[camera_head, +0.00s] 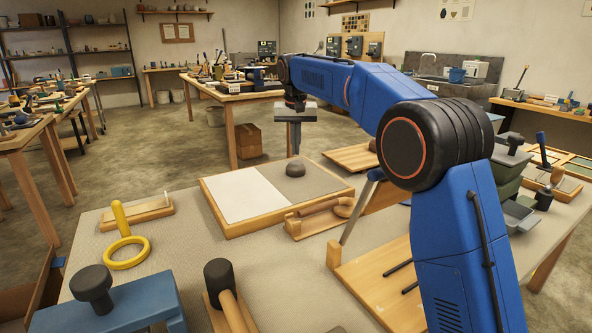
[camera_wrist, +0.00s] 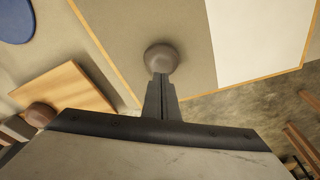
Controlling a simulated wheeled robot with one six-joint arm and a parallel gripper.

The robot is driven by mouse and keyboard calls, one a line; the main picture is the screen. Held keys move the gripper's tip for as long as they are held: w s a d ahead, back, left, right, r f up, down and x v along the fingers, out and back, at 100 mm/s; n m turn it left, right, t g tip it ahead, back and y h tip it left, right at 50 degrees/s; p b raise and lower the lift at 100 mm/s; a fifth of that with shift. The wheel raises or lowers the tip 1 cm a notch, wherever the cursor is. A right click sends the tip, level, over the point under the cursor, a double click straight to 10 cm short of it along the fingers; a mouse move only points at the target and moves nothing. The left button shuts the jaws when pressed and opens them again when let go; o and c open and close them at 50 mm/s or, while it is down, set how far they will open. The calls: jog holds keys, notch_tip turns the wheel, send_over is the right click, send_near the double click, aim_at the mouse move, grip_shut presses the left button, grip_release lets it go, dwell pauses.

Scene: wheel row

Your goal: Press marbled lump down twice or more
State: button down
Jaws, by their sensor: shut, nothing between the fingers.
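A dark grey-brown rounded lump (camera_head: 295,169) sits on the grey half of a wood-framed board (camera_head: 240,225). Marbling is too small to make out. The lump also shows in the wrist view (camera_wrist: 161,57), just beyond my fingertips. My gripper (camera_head: 294,152) points straight down over the lump, its fingers shut together and empty. In the wrist view the fingertips (camera_wrist: 160,77) overlap the lump's near edge. In the head view they end close above its top; I cannot tell whether they touch it.
The board's left half is a bare white panel (camera_head: 245,190). A wooden roller-like tool (camera_head: 318,217) lies at the board's front edge. A yellow ring (camera_head: 127,253) and a wooden block (camera_head: 137,215) lie left. A dark-topped cylinder (camera_head: 220,275) stands in front.

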aim_at(296, 162)
jog(key=shift+r, duration=0.25)
jog(key=shift+f, duration=1.8)
dwell(0.5)
jog(key=shift+r, duration=1.8)
jog(key=shift+d, duration=0.1)
